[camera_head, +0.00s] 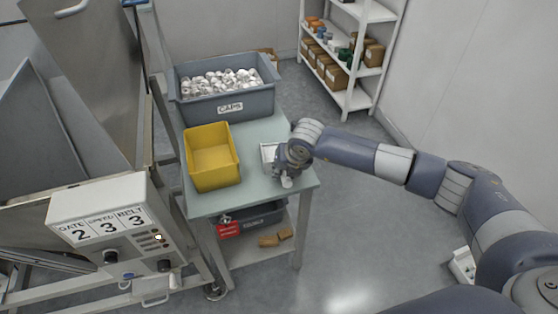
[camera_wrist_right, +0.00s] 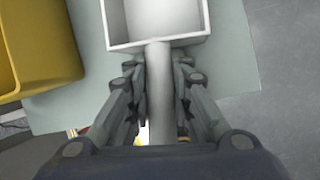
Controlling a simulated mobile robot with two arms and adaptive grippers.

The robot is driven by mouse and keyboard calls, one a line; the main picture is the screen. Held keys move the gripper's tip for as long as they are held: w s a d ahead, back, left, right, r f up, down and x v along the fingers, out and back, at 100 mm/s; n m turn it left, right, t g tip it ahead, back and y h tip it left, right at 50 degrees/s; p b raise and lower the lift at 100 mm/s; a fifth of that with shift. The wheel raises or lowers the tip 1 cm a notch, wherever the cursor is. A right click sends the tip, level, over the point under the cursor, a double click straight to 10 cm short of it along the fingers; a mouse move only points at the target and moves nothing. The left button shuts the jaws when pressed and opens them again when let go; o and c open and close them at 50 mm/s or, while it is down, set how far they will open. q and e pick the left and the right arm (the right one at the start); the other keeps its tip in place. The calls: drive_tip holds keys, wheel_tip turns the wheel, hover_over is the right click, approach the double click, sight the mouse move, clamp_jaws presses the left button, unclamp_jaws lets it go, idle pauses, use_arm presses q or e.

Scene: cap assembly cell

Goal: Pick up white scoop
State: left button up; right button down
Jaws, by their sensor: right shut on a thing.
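The white scoop (camera_head: 268,153) lies at the right side of the table, partly hidden by my right gripper in the head view. In the right wrist view the scoop (camera_wrist_right: 158,42) has its open box-shaped bowl at the top, and its handle runs down between my fingers. My right gripper (camera_head: 285,177) is shut on the scoop's handle; its fingers (camera_wrist_right: 158,75) flank the handle on both sides. I cannot tell whether the scoop touches the table. My left gripper is not in view.
A yellow bin (camera_head: 212,182) stands left of the scoop on the pale green table (camera_head: 262,128). A grey crate labelled CAPS (camera_head: 228,115), full of white caps, stands behind. A control box (camera_head: 118,225) is at left. A shelf (camera_head: 350,98) stands at the back.

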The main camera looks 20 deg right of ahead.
drive_tip(key=shift+r, duration=0.45)
wheel_tip(320, 180, up, 2)
drive_tip(key=shift+w+r+b, duration=0.1)
drive_tip(key=shift+r+b, duration=0.1)
drive_tip(key=shift+b, duration=0.4)
drive_tip(key=s+a+r+b, duration=0.1)
drive_tip(key=s+b, duration=0.2)
drive_tip(key=s, duration=1.3)
drive_tip(key=shift+a+r, duration=0.35)
